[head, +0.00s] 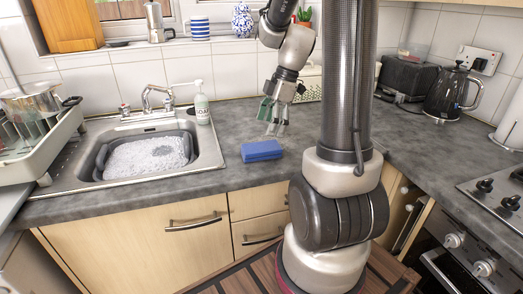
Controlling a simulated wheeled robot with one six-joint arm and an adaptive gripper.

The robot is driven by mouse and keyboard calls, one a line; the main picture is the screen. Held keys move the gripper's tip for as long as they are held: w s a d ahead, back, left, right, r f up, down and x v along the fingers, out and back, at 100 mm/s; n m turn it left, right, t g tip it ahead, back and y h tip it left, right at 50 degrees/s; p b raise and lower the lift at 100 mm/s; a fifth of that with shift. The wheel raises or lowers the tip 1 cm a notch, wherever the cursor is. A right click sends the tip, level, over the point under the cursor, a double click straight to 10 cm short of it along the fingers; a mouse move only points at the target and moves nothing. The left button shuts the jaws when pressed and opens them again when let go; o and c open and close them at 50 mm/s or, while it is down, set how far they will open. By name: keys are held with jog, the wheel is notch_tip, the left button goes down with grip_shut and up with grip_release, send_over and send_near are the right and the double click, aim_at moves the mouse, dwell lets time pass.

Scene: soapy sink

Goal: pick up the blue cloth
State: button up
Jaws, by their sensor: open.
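The blue cloth (262,151) lies folded on the grey countertop, to the right of the sink and close to the counter's front edge. My gripper (274,128) is open and empty, pointing down above the counter. In the picture its fingertips are just above and slightly right of the cloth, apart from it. The exact height and depth between them cannot be told from this one view.
The sink (213,158) holds a grey basin (101,163) full of suds. A soap bottle (202,104) stands at the sink's back right corner. A dish rack (62,135) is at far left, a kettle (452,94) at right. The counter (232,125) around the cloth is clear.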

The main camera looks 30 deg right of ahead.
aim_at(262, 147)
jog(key=x, duration=0.7)
jog(key=shift+s+a+f, duration=0.1)
jog(key=shift+a+f, duration=0.1)
jog(key=shift+a, duration=0.15)
jog(key=c, duration=1.1)
